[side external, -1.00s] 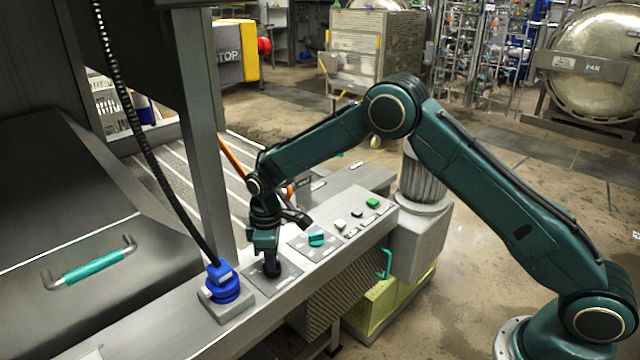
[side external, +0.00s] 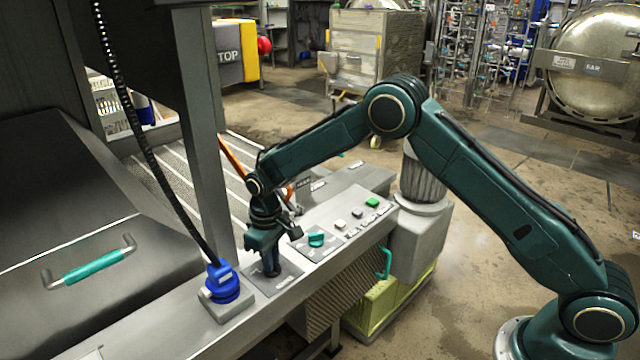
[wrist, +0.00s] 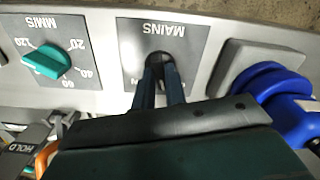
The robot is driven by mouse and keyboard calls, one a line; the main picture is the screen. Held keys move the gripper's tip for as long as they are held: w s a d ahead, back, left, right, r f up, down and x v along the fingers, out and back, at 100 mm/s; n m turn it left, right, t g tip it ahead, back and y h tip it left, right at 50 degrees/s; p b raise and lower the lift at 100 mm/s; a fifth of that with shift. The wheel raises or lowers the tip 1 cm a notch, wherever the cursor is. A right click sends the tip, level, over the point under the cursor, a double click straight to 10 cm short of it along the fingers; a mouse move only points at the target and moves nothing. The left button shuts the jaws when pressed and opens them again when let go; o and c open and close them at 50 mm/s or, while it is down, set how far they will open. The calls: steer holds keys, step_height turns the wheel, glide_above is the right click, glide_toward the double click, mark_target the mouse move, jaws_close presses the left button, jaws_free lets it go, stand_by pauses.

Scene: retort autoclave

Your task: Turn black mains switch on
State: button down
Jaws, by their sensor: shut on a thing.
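The black mains switch (wrist: 157,59) sits on a grey plate marked MAINS (wrist: 187,32) in the wrist view, its lower part hidden by my fingers. In the side view that plate (side external: 287,277) is between the blue plug and the teal dial. My gripper (side external: 272,270) points down onto the switch. It also shows in the wrist view (wrist: 163,76), with both fingers shut around the switch knob. I cannot tell the switch's exact setting, because the fingers and gripper body cover part of it and its markings.
A blue plug (side external: 222,285) with a black cable stands close left of the switch. A teal timer dial (side external: 316,239) marked MINS is on the other side. White and green buttons (side external: 372,202) lie farther along. A teal-handled lid (side external: 92,266) is at left.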

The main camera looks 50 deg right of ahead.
steer(key=m, duration=0.6)
steer(key=shift+r+m, duration=0.1)
steer(key=shift+m, duration=0.2)
steer(key=m, duration=0.6)
stand_by(0.3)
steer(key=c, duration=1.4)
jaws_free()
steer(key=shift+c, duration=0.2)
step_height(320, 180, up, 14)
